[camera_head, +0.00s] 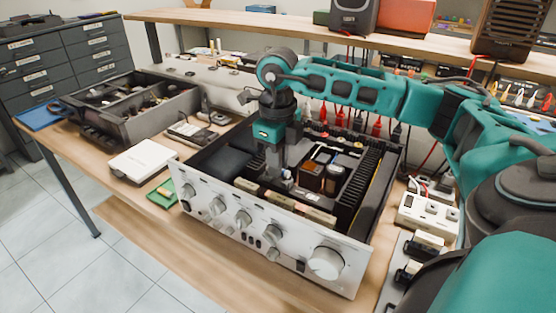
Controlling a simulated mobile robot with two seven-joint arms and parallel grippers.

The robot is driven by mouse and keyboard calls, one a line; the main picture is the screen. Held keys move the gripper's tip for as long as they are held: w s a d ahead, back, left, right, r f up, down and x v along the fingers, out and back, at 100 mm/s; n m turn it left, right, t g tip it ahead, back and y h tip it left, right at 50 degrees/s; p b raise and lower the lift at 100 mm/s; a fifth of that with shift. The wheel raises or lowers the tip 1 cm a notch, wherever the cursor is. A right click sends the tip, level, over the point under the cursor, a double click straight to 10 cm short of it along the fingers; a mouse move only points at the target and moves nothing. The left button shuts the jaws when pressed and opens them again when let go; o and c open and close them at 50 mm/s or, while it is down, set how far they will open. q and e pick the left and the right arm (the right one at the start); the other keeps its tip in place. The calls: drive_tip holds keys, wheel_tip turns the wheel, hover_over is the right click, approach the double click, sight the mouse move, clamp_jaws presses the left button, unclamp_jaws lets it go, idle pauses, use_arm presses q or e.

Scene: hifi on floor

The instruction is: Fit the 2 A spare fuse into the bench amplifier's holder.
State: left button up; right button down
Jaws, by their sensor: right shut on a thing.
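The bench amplifier (244,229) stands open-topped on the bench, its silver front panel with knobs facing me. Inside are dark blocks, copper-coloured parts and a black finned heat sink along the right side. My right gripper (285,180) points down into the amplifier's open case, near the middle behind the front panel. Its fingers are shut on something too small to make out. The fuse and its holder cannot be told apart from the other parts here; the gripper hides part of the inside. My left gripper is not in view.
A second opened chassis (140,108) stands at the back left. A white box (144,159) and a green circuit board (162,194) lie left of the amplifier. A white power strip (428,213) is at the right. Red and black leads hang behind the amplifier.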

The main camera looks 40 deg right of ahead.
drive_tip(key=shift+f+b, duration=0.6)
drive_tip(key=shift+f, duration=0.2)
idle(0.6)
drive_tip(key=c, duration=1)
unclamp_jaws()
drive_tip(key=shift+c, duration=0.2)
wheel_tip(320, 180, up, 13)
drive_tip(key=p, duration=0.1)
drive_tip(key=shift+f, duration=0.1)
